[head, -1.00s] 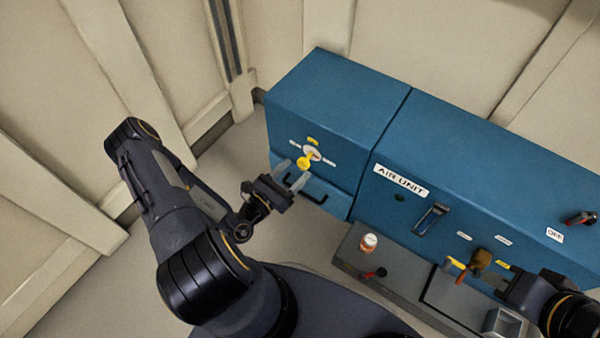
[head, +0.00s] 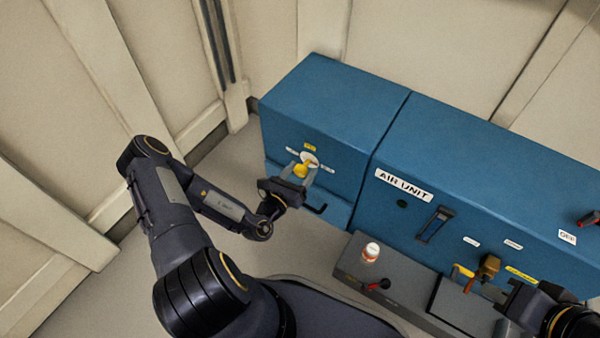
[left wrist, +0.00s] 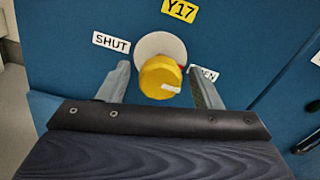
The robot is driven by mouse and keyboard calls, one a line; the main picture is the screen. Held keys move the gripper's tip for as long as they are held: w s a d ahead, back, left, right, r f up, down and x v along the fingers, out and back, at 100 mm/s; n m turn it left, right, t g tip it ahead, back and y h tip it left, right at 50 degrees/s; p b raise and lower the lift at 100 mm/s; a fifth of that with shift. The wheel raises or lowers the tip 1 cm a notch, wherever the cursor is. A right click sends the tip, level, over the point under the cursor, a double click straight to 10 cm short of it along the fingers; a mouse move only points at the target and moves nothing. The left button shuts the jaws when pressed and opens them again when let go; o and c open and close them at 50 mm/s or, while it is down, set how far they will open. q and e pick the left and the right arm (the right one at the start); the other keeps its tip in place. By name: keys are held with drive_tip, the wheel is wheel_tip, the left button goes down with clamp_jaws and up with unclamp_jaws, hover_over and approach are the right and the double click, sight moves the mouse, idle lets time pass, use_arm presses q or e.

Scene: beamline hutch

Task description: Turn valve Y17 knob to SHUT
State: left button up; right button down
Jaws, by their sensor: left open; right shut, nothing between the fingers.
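The yellow valve knob (left wrist: 160,78) sits on a white round plate (left wrist: 152,46) on the blue cabinet front, under the yellow Y17 label (left wrist: 180,10). It also shows in the head view (head: 300,170). A SHUT label (left wrist: 111,42) is left of the knob, and a partly covered OPEN label (left wrist: 206,74) is right. The white mark on the knob points toward the OPEN side. My left gripper (left wrist: 158,88) is open, its fingers on either side of the knob; I cannot tell whether they touch it. My right gripper (head: 495,291) is shut at the lower right, near a brass-coloured fitting.
The AIR UNIT cabinet (head: 480,215) stands to the right with a black handle (head: 435,224). A grey bench (head: 352,262) before it carries a white-capped bottle (head: 371,252) and a red-tipped lever (head: 378,285). A dark drawer handle (head: 316,208) is just below my left gripper.

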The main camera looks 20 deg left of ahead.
use_arm(q)
drive_tip(key=c, duration=1)
